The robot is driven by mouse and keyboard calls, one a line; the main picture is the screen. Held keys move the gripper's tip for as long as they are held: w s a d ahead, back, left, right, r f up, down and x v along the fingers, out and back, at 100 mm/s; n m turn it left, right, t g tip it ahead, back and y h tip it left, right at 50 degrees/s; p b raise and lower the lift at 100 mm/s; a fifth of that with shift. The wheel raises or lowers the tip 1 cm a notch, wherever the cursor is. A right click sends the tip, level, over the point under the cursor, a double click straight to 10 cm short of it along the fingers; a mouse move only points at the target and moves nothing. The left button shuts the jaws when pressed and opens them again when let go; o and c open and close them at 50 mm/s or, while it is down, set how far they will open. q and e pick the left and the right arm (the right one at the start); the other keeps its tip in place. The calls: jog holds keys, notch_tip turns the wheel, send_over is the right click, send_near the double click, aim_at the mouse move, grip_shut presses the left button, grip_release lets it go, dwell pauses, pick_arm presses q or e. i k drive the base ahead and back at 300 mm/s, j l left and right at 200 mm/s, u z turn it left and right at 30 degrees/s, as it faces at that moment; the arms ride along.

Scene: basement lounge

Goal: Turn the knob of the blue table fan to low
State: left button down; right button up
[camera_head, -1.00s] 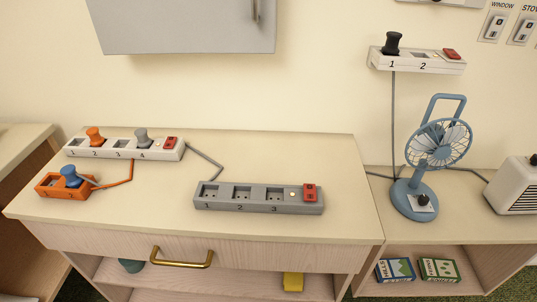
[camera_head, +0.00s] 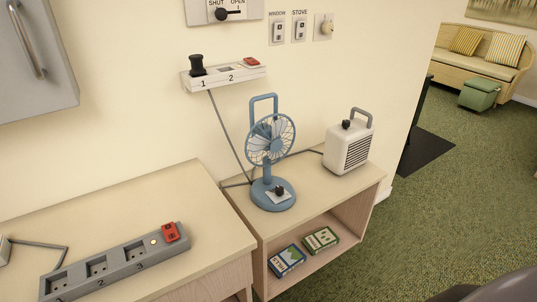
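The blue table fan (camera_head: 270,140) stands upright on the low wooden cabinet in the middle of the head view. Its black knob (camera_head: 279,191) sits on a light plate on the front of the round blue base (camera_head: 268,203). The plate's markings are too small to read, so I cannot tell the knob's setting. Neither of my grippers is in view.
A white heater (camera_head: 347,146) stands right of the fan on the cabinet (camera_head: 312,188). A grey power strip (camera_head: 118,262) lies on the table at left. A white wall strip (camera_head: 224,73) has a black plug (camera_head: 197,65). Open green carpet (camera_head: 450,200) lies at right.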

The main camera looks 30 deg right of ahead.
aim_at(280, 191)
jog(key=l+u, duration=0.3)
jog(key=l, duration=2.9)
jog(key=i+l, duration=0.45)
jog(key=l, duration=0.15)
jog(key=u, duration=0.05)
